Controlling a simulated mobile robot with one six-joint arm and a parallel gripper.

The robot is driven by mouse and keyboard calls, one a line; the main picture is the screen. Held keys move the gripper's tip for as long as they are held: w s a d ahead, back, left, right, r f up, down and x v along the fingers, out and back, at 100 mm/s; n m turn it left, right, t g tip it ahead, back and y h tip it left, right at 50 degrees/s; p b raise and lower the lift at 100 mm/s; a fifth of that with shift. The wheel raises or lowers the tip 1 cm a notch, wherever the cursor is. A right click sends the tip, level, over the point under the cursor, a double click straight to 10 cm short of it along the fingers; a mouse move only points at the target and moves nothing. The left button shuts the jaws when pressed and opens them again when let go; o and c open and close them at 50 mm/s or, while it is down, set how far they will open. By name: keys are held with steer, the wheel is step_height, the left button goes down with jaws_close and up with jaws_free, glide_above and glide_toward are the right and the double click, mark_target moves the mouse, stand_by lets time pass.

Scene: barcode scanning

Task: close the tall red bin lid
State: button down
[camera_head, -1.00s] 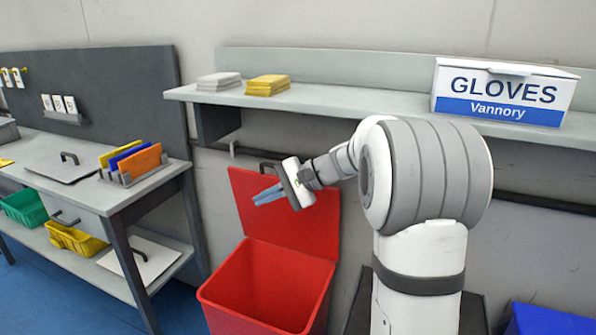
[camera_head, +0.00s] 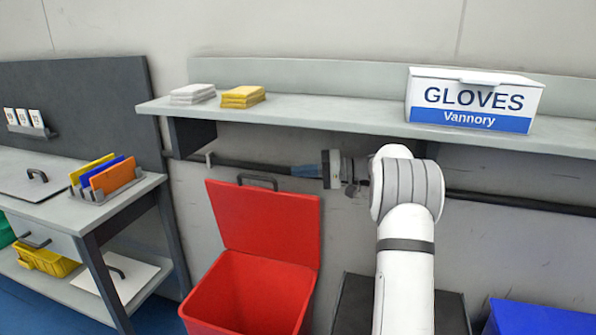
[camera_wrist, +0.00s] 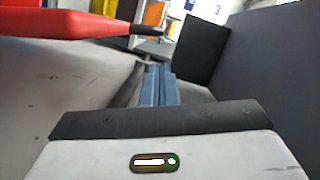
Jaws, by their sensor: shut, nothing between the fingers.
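The tall red bin (camera_head: 215,295) stands on the floor below the shelf, its mouth uncovered. Its red lid (camera_head: 265,222) is open, standing up at the back and tilted toward the wall. A dark handle (camera_head: 258,181) is on the lid's top edge. My gripper (camera_head: 300,171) is shut and empty, just above the lid's top right corner and right of the handle, fingers pointing left. In the wrist view, the blue fingers (camera_wrist: 158,85) are together. The red lid (camera_wrist: 50,23) and its dark handle (camera_wrist: 146,30) show at the upper left, apart from the fingers.
The shelf (camera_head: 330,113) overhangs close above my gripper, carrying a glove box (camera_head: 472,100) and folded cloths (camera_head: 243,97). A dark rail (camera_head: 450,195) runs along the wall behind. A bench (camera_head: 65,210) stands left, a blue bin (camera_head: 540,318) at lower right.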

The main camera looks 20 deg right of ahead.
steer(key=x, duration=0.7)
steer(key=shift+p, duration=0.3)
steer(key=shift+a, duration=0.1)
